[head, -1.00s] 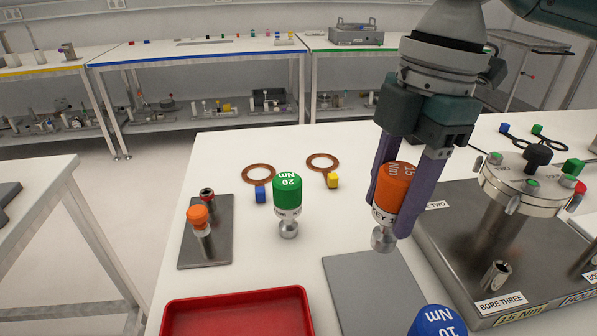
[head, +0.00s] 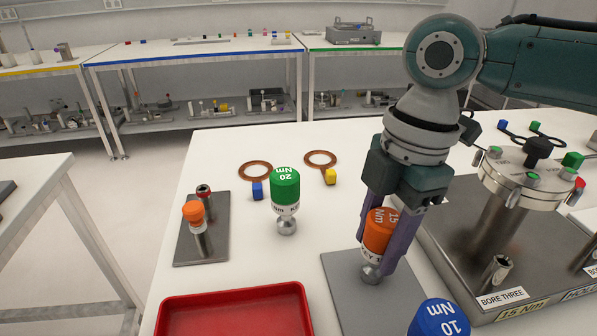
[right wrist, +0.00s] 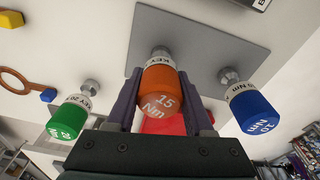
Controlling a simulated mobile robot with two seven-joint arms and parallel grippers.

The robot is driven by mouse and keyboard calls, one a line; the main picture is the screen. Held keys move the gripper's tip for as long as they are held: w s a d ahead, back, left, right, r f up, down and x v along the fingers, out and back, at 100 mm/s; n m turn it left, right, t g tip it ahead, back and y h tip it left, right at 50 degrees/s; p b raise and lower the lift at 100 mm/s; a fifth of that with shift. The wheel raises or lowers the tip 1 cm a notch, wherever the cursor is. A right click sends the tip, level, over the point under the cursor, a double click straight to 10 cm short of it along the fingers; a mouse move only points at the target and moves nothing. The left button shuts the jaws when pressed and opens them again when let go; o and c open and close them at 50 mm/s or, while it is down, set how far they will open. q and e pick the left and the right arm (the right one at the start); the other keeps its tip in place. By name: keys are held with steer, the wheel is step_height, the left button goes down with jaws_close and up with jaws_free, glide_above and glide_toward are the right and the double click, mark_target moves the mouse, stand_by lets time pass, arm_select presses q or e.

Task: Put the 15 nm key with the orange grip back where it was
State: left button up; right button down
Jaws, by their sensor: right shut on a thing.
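The 15 Nm key with the orange grip (head: 379,232) is held upright between the purple fingers of my right gripper (head: 384,245). Its silver foot is over the grey mat (head: 343,290); I cannot tell whether it touches. In the right wrist view the orange key (right wrist: 160,92) sits between both fingers, with the grey mat (right wrist: 190,28) beyond it. The green 20 Nm key (head: 285,190) stands on the white table, left of the mat. The blue 10 Nm key (head: 438,318) is at the bottom edge, partly cut off. My left gripper is not in view.
A red tray (head: 235,297) lies in front. A dark plate (head: 190,250) with an orange-topped pin stands left. Copper rings (head: 320,158) with coloured tags lie behind. The chamber flange (head: 525,180) on its metal base (head: 460,222) is close on the right.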

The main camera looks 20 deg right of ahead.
steer(key=shift+s+d+f, duration=0.1)
steer(key=shift+d+f, duration=0.1)
steer(key=shift+f, duration=0.45)
steer(key=c, duration=0.7)
jaws_free()
steer(key=shift+o, duration=0.6)
steer(key=shift+a, duration=0.1)
steer(key=o, duration=0.3)
steer(key=shift+r, duration=0.1)
steer(key=shift+a+r, duration=0.1)
